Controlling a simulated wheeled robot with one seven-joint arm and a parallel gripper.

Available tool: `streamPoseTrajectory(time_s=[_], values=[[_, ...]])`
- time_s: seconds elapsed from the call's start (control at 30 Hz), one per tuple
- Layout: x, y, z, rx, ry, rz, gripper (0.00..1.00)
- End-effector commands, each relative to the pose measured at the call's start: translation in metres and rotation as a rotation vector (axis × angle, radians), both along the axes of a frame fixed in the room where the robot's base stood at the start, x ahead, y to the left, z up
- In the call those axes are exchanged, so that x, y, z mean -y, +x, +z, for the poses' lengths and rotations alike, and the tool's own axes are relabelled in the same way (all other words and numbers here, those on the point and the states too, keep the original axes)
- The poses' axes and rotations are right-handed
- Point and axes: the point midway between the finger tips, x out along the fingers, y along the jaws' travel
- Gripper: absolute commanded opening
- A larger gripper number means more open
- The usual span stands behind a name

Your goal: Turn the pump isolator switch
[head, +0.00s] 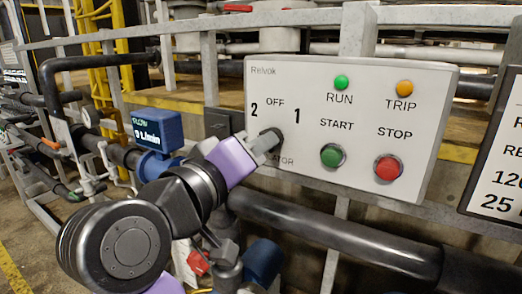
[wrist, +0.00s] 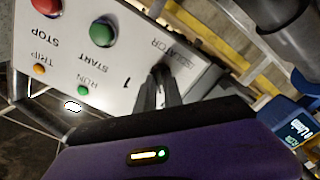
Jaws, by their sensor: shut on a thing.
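The white control panel (head: 350,90) carries the pump isolator switch, a dark knob (head: 277,133) below the marks 2, OFF and 1. My gripper (head: 268,142) reaches it from the lower left and is shut on the knob. Its purple wrist and fingers hide much of the knob and part of the label below, so I cannot tell which mark the knob points to. In the wrist view the gripper's fingers (wrist: 168,92) close around the dark knob (wrist: 161,71), beside the mark 1 and the partly visible label.
On the same panel are a green START button (head: 333,155), a red STOP button (head: 388,168), a green RUN lamp (head: 341,82) and an orange TRIP lamp (head: 404,88). A blue flow meter (head: 157,127) stands left of my arm. A dark pipe (head: 340,237) runs below the panel.

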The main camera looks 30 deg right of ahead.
Motion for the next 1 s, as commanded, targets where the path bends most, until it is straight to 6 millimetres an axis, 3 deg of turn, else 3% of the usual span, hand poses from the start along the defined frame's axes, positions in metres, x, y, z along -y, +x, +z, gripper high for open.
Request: streamPoseTrajectory(time_s=[0.7,1.0], values=[[-0.0008,0.0008,-0.0041,0.487,0.325,0.001,0.00],[-0.0011,0.0008,-0.0020,0.614,0.411,0.002,0.00]])
